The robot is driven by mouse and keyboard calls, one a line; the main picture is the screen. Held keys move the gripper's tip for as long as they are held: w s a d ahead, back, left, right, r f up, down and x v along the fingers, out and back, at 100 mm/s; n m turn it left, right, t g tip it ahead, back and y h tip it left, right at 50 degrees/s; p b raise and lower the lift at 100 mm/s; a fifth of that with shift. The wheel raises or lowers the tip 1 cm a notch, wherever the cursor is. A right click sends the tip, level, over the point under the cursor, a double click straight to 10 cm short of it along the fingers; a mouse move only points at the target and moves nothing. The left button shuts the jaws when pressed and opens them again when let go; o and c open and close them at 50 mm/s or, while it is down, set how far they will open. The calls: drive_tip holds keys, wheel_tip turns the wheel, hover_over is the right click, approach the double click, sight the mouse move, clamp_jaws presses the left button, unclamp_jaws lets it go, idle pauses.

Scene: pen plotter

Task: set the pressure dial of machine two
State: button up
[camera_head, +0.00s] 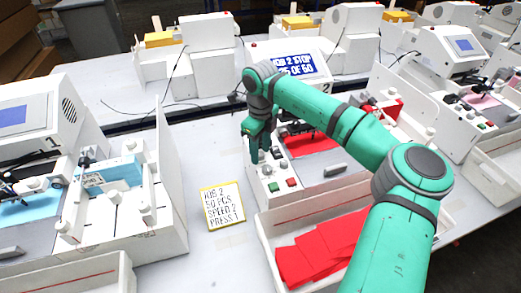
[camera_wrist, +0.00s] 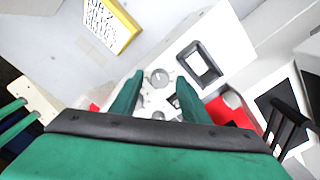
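Machine two (camera_head: 262,196) is the white plotter in the middle, with a screen (camera_head: 294,64) reading "JOB 2 STOP" and a count that looks like "25 OF 50". Its front-left panel carries several small grey dials (camera_head: 267,170), a green button (camera_head: 273,187) and a red button (camera_head: 291,182). My gripper (camera_head: 257,142) hangs over the back of this panel, fingers down. In the wrist view the two fingers are apart, with a round grey dial (camera_wrist: 160,77) seen between their tips. Contact cannot be told. The dial labels are too small to read, so which one is pressure is unclear.
A yellow-edged card (camera_head: 222,206), left of machine two, reads "JOB 2, 50 PCS, SPEED 2, PRESS 1". A tray (camera_head: 262,232) of red sheets (camera_head: 320,250) stands in front. Machine one (camera_head: 35,118) stands left. A black-framed switch (camera_wrist: 199,64) is beside the dial.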

wheel_tip(320, 180, up, 11)
idle(0.7)
drive_tip(key=shift+f, duration=0.15)
